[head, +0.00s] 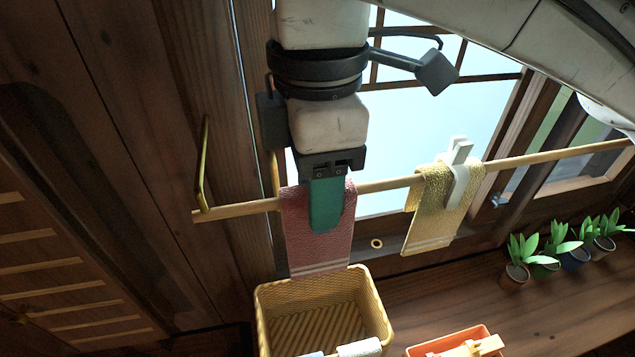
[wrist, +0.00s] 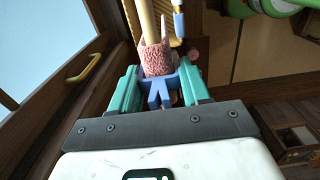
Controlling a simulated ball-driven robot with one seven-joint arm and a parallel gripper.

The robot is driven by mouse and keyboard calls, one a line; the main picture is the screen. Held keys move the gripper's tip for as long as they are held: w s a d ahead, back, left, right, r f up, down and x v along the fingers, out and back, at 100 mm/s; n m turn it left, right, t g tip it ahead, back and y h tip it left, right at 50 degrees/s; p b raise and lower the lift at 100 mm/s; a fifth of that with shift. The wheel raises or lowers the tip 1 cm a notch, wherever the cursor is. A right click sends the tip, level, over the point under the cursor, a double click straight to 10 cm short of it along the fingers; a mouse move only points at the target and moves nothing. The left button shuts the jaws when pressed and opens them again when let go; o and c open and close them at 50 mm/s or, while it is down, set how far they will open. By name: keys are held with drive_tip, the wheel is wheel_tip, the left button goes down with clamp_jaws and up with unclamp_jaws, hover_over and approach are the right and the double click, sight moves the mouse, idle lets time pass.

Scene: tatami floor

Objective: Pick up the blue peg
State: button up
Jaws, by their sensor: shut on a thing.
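The blue peg (wrist: 160,92) sits between the teal fingers of my gripper (wrist: 157,88) in the wrist view. My gripper is shut on it, with the peg's two legs pointing toward the palm. Its far end meets the red towel (wrist: 155,60), which hangs over a bamboo pole (wrist: 145,18). In the head view, my gripper (head: 326,212) is in front of the red towel (head: 318,252) at the pole (head: 383,184) and hides the peg.
A yellow towel (head: 440,215) with a pale peg (head: 458,170) hangs further right. A wicker basket (head: 268,310) stands below the red towel. An orange tray (head: 420,349) is beside it. Several potted plants (head: 548,256) line the right. A small ring (head: 376,243) is behind.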

wheel_tip(320, 180, up, 10)
drive_tip(key=shift+f+b, duration=0.2)
drive_tip(key=shift+b, duration=0.25)
wheel_tip(320, 180, up, 5)
drive_tip(key=p, duration=0.4)
idle(0.6)
drive_tip(key=shift+w, duration=0.1)
